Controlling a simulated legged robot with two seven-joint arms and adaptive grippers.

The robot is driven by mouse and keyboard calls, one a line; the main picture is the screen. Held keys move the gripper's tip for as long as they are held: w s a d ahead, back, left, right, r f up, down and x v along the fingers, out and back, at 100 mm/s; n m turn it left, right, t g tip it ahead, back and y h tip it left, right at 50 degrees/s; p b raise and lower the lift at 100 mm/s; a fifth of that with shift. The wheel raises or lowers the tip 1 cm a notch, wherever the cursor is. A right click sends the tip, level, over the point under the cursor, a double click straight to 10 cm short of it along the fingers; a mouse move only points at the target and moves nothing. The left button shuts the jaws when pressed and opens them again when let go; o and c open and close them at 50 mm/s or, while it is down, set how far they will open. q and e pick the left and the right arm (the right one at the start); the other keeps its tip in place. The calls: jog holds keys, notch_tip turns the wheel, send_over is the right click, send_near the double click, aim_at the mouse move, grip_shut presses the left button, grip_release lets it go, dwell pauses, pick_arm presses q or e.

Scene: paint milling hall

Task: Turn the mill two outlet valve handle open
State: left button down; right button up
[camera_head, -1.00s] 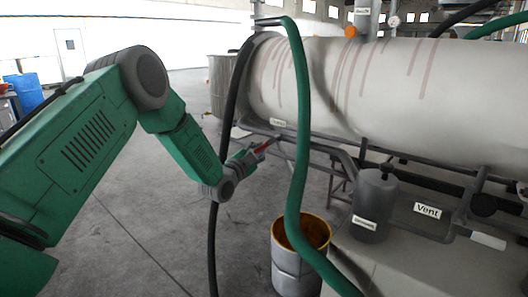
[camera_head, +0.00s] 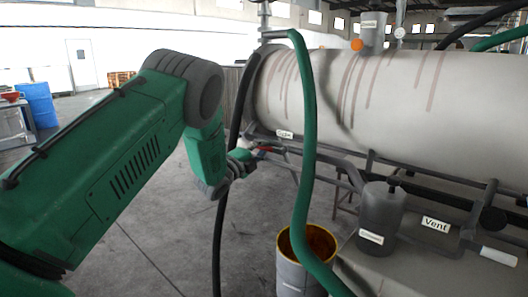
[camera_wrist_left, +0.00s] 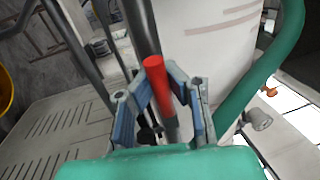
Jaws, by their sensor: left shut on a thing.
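The outlet valve handle (camera_wrist_left: 158,82) is a lever with a red grip, seen between the fingers in the left wrist view. It also shows as a small red piece (camera_head: 266,149) beside the pipe under the mill in the head view. My left gripper (camera_wrist_left: 157,95) is shut on the handle, with a finger on each side of the red part. In the head view my left gripper (camera_head: 248,158) is at the lower left end of the mill, partly hidden. The mill (camera_head: 370,95) is a large pale cylinder with red-brown streaks. My right gripper is out of view.
A green hose (camera_head: 309,130) hangs just right of the handle and a black hose (camera_head: 222,220) hangs left of it. An open yellow-rimmed drum (camera_head: 291,273) stands below. A grey pot (camera_head: 381,215) and a "Vent" label (camera_head: 435,224) are at right.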

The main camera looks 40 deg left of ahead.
pick_arm(q)
jog(key=shift+s+f, duration=0.1)
jog(key=shift+f, duration=0.25)
jog(key=c, duration=1.7)
grip_release()
jog(key=shift+o, duration=1)
jog(key=shift+r, duration=0.2)
jog(key=v, duration=1.2)
jog(key=shift+a, duration=0.2)
jog(key=shift+f, duration=0.2)
